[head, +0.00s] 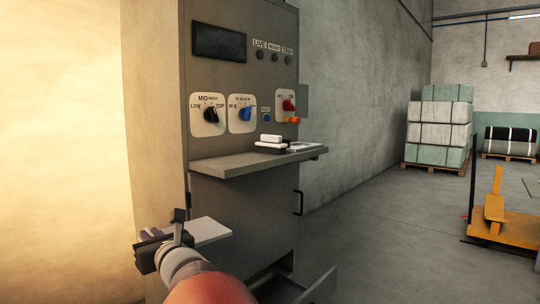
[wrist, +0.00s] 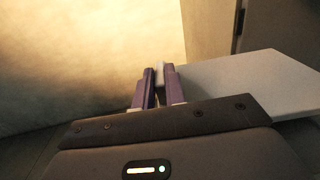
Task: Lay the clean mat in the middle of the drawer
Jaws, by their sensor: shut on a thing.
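A flat, stiff-looking pale mat (head: 207,231) is held out level in front of the cabinet's left side. My gripper (head: 152,233) is shut on its left edge in the head view. In the wrist view my gripper (wrist: 157,82) has its purple fingers close together, and the pale mat (wrist: 255,82) stretches off to the right. An open drawer (head: 318,286) seems to stick out low at the cabinet's foot, at the bottom of the head view. Only part of it shows; its inside is mostly hidden.
The grey cabinet (head: 240,105) has knobs and a jutting shelf (head: 225,167) with small black and white blocks (head: 270,143) on it. A door handle (head: 298,203) is below. Stacked bales (head: 438,128) and a yellow cart (head: 505,230) stand right. Floor between is clear.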

